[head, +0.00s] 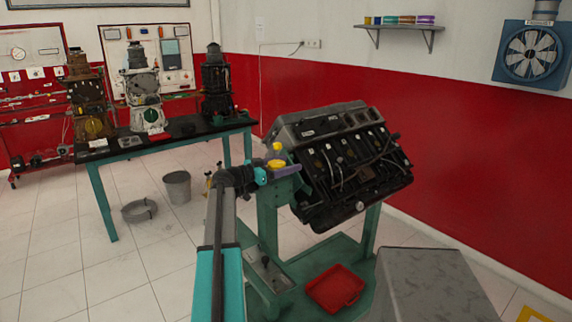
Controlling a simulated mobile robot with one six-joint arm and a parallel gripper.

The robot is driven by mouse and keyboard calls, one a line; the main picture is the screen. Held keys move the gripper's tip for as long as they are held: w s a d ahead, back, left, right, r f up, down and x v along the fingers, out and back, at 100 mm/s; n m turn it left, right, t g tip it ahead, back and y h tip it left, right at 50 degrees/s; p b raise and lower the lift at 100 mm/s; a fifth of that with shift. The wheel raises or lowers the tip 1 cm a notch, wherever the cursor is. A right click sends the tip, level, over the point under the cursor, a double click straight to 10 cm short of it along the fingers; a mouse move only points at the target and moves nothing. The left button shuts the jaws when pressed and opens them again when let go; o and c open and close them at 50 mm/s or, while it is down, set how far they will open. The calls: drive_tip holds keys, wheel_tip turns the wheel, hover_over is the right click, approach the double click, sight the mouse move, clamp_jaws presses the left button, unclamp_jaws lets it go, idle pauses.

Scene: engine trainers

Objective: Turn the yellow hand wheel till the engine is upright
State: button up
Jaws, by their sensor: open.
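The engine (352,160) is a dark block with a grey cover, held on a green stand (267,222). It sits tilted, not upright, its dark side with hoses facing me. The yellow hand wheel (277,163) shows as a small yellow part at the engine's left end, with a yellow knob (277,148) above it. My wrist hides part of the stand and the wheel's mount.
A red tray (335,288) lies on the stand's green base. A grey box-like top (430,285) is at front right. A bench (160,139) with several smaller engines stands at back left.

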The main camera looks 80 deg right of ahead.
drive_tip(key=c, duration=1)
drive_tip(key=shift+c, duration=0.2)
drive_tip(key=shift+r+n+t+h+p, duration=0.1)
drive_tip(key=shift+n+t+h+p, duration=0.35)
drive_tip(key=shift+p, duration=0.35)
